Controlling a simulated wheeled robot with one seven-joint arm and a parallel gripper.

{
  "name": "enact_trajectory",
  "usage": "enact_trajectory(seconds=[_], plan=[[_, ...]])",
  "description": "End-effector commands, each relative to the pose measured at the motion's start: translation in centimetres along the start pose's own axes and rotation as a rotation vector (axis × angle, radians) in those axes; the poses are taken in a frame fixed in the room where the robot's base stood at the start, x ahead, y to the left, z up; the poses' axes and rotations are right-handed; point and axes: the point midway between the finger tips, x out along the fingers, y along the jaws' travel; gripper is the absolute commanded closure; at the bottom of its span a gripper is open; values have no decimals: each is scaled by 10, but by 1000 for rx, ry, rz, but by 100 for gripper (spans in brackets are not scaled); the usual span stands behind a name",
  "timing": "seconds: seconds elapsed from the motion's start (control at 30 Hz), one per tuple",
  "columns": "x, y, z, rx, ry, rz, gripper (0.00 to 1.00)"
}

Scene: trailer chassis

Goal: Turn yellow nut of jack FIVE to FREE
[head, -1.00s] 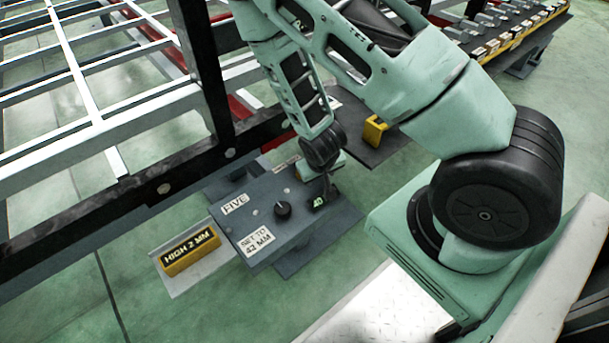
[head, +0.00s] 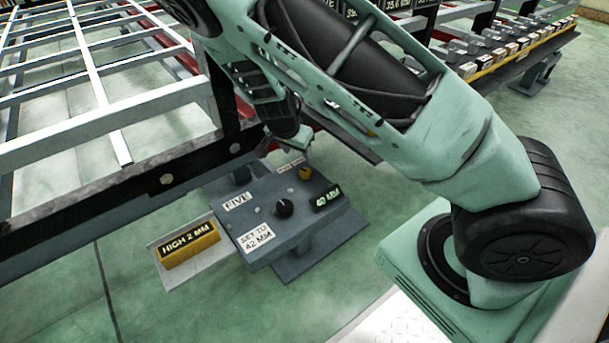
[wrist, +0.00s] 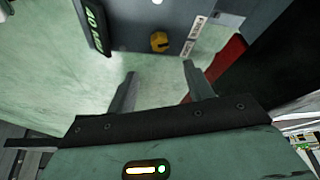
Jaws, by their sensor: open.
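Jack FIVE is a grey box (head: 262,218) below the dark frame rail, with a FIVE label (head: 238,201), a black knob (head: 284,208) and a display (head: 327,197) reading 40 MM. Its yellow nut (head: 305,173) is at the far right end of the top, by a small white label (head: 290,165) too small to read. In the wrist view the nut (wrist: 159,42) has a dark slot and lies ahead of the fingertips, roughly between their lines. My gripper (wrist: 159,72) is open and empty, apart from the nut. In the head view my gripper (head: 301,137) is partly hidden by my arm.
A yellow block (head: 188,245) marked HIGH 2 MM sits on a plate left of the jack. A SET TO 42 MM label (head: 257,238) is on the box's front. The dark rail (head: 150,182) runs close behind the jack. Green floor in front is clear.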

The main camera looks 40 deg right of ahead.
Motion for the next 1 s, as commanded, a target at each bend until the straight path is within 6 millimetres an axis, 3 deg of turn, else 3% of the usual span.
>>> enact_trajectory(seconds=[0.03, 0.2, 0.5, 0.7, 1.0], plan=[[18, 1, 2, 2, -1, 2, 48], [54, 1, 2, 1, 0, 2, 48], [103, 1, 1, -1, 0, 1, 48], [115, 0, 0, -1, 0, 0, 48], [115, 0, 0, -2, 0, 0, 48]])
